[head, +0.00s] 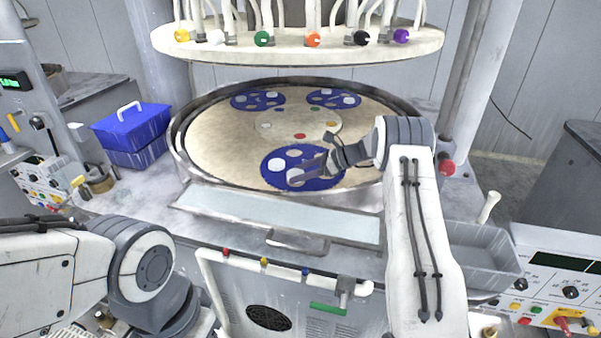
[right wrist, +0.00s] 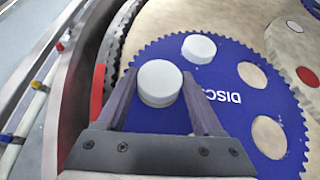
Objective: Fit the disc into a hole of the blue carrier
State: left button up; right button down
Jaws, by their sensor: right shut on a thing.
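The near blue carrier (head: 330,182) is a toothed disc lying on the beige platen; it also shows in the right wrist view (right wrist: 228,88). My right gripper (head: 302,174) is over its front part, shut on a white disc (right wrist: 159,82). The disc sits between the two fingertips, roughly level, over the carrier's blue face near its toothed edge. I cannot tell if it touches the carrier. Another white disc (right wrist: 199,47) sits in the carrier. Two round holes (right wrist: 252,75) (right wrist: 268,137) show beige and empty. My left gripper is out of view.
Two more blue carriers (head: 244,104) (head: 334,106) with white discs lie at the back of the platen. A raised metal rim (head: 180,150) surrounds it. A white head with hoses and coloured knobs (head: 300,50) hangs above. A blue box (head: 130,128) stands left, a grey bin (head: 485,245) right.

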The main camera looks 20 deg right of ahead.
jog(key=shift+f+b, duration=0.5)
jog(key=shift+f, duration=0.3)
grip_release()
jog(key=shift+f, duration=0.1)
jog(key=b+v, duration=0.3)
jog(key=v, duration=0.7)
jog(key=shift+s+d+r, duration=0.1)
jog(key=shift+d+r, duration=0.1)
jog(key=shift+r, duration=0.05)
